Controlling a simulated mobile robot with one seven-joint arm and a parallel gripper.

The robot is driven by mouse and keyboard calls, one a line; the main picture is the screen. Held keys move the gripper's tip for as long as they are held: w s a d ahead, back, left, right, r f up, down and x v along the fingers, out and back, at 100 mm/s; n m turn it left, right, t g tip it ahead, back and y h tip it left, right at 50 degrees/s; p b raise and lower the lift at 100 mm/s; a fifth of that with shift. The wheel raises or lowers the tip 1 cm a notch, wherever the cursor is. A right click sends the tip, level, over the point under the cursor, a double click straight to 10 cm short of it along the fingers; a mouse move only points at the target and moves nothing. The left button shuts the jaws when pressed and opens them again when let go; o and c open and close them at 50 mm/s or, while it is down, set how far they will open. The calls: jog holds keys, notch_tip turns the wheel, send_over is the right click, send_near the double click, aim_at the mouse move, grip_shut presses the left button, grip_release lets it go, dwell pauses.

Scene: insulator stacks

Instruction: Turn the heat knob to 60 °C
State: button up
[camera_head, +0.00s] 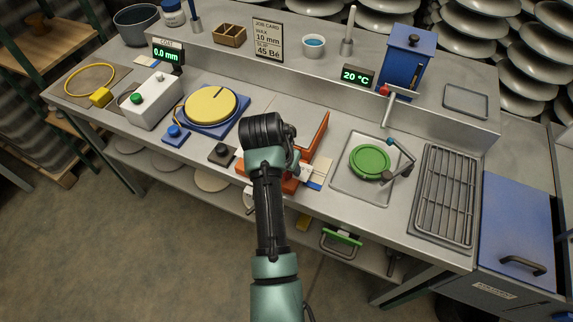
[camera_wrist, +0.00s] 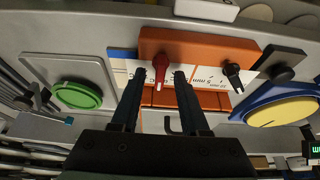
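In the wrist view an orange unit (camera_wrist: 200,45) carries a red knob (camera_wrist: 160,68) and a black knob (camera_wrist: 233,76) beside pale scales. The scale near the black knob is marked in mm; the red knob looks like the heat knob. My gripper (camera_wrist: 159,76) is open, with one finger on each side of the red knob; I cannot tell whether either touches it. In the head view my arm hides the gripper and both knobs, and part of the orange unit (camera_head: 315,139) shows. The temperature display (camera_head: 357,75) reads 20 °C.
A yellow disc on a blue turntable (camera_head: 210,106) is left of the unit. A green disc (camera_head: 370,162) in a tray and a metal rack (camera_head: 445,195) are right. A blue dispenser (camera_head: 405,60) stands behind. A job card (camera_head: 268,40) reads wax 10 mm, slip 45 Bé.

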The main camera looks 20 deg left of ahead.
jog(key=p+v, duration=0.1)
jog(key=v, duration=1.2)
jog(key=shift+w, duration=0.15)
